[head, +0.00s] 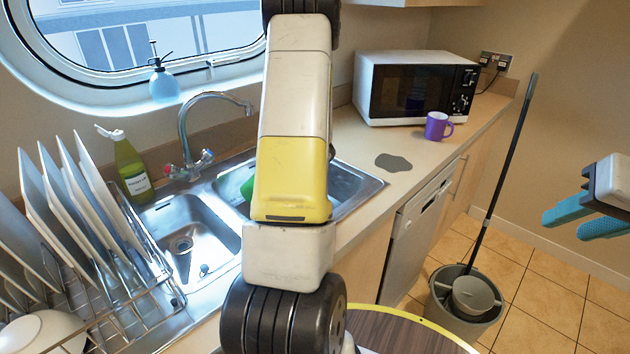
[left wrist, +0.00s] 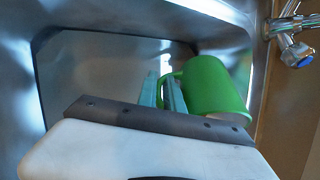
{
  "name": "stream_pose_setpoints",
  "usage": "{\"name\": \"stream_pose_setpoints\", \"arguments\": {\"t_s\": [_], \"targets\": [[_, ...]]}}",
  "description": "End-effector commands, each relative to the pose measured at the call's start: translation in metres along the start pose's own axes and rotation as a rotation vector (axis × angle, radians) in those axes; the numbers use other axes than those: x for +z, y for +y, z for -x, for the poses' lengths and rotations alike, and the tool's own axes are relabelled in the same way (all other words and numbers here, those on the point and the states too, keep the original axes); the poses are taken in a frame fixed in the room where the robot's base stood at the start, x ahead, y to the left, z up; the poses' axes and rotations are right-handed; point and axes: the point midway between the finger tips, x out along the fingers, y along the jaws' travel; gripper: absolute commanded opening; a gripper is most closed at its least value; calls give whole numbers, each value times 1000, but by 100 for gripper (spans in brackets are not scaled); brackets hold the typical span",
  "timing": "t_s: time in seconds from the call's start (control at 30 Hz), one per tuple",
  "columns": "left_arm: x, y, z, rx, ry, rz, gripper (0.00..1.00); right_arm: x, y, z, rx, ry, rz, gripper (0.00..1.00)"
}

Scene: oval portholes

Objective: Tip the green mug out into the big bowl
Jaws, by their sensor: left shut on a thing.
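The green mug (left wrist: 212,88) is in the sink, on the right in the left wrist view. My left gripper (left wrist: 165,80) has its teal fingers closed on the mug's handle. In the head view only a sliver of green mug (head: 248,188) shows beside my left arm, which hides that gripper. I cannot tell the mug's tilt or contents. A white bowl (head: 42,334) sits at the dish rack, bottom left; I cannot tell whether it is the big bowl. My right gripper (head: 565,227) is at the right edge, open and empty, above the floor.
The dish rack (head: 130,290) with several plates and a green soap bottle (head: 131,170) stand left of the sink. The tap (head: 190,140) rises behind it. A purple mug (head: 437,126) stands by the microwave (head: 415,88). A mop bucket (head: 466,300) and a round table (head: 400,335) are lower right.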

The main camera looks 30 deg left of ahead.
Motion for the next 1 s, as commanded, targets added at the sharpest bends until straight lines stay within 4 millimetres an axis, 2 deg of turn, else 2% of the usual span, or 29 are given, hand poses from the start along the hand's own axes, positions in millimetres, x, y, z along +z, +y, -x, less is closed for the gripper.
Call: {"name": "stream_pose_setpoints", "arguments": {"t_s": [1.0], "targets": [[6, -5, 6, -101, -185, -49, 0, 0, 0, 0, 0, 0, 0, 36]]}}
